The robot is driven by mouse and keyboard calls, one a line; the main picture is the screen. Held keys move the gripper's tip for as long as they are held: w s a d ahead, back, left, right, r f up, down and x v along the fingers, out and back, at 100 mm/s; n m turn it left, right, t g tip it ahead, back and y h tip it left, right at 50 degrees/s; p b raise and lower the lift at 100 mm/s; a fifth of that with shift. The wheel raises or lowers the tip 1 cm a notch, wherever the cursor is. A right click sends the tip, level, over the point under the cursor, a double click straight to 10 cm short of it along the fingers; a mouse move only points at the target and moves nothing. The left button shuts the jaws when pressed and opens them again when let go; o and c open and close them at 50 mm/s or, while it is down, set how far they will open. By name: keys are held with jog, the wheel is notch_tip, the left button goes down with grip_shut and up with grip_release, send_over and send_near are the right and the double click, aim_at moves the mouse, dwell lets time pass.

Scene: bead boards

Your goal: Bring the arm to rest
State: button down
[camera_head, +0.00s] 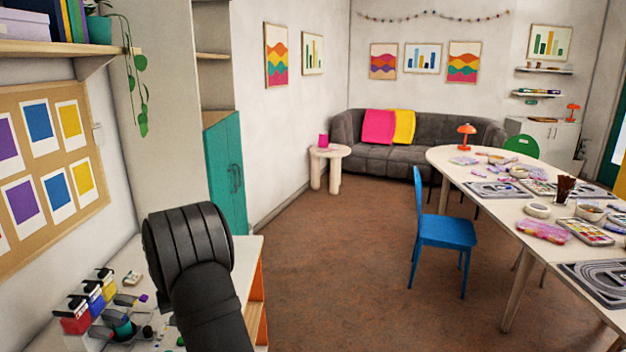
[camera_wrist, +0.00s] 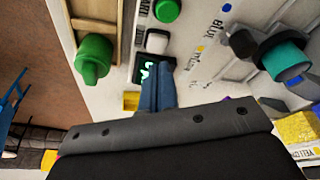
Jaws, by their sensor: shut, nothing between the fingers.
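My gripper shows in the wrist view, its two blue-grey fingers (camera_wrist: 157,88) together with nothing between them. They point toward a white work surface (camera_wrist: 203,22) with printed labels. A small dark display with green marks (camera_wrist: 147,70) lies just beyond or beside the fingertips; I cannot tell whether they touch it. In the head view my black arm rises over the left workbench (camera_head: 248,262), and its gripper is hidden there.
In the wrist view, a green knob (camera_wrist: 93,58), a white block (camera_wrist: 156,41), a yellow block (camera_wrist: 131,101) and a teal cylinder (camera_wrist: 286,62) stand near the fingers. In the head view, red, blue and yellow bins (camera_head: 76,318) stand left of my arm. A blue chair (camera_head: 445,231) is well apart.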

notch_tip(320, 180, down, 4)
jog(key=shift+r, duration=0.15)
jog(key=d+r+n+g+y, duration=0.1)
jog(key=d+r+n, duration=0.2)
jog(key=r+n, duration=0.2)
jog(key=d+r+n+g+y, duration=0.1)
jog(key=d+r+n, duration=0.3)
jog(key=r, duration=0.7)
jog(key=shift+w+d+n+g+y, duration=0.15)
jog(key=shift+n+g+y, duration=0.3)
jog(key=shift+n, duration=0.75)
dwell(0.7)
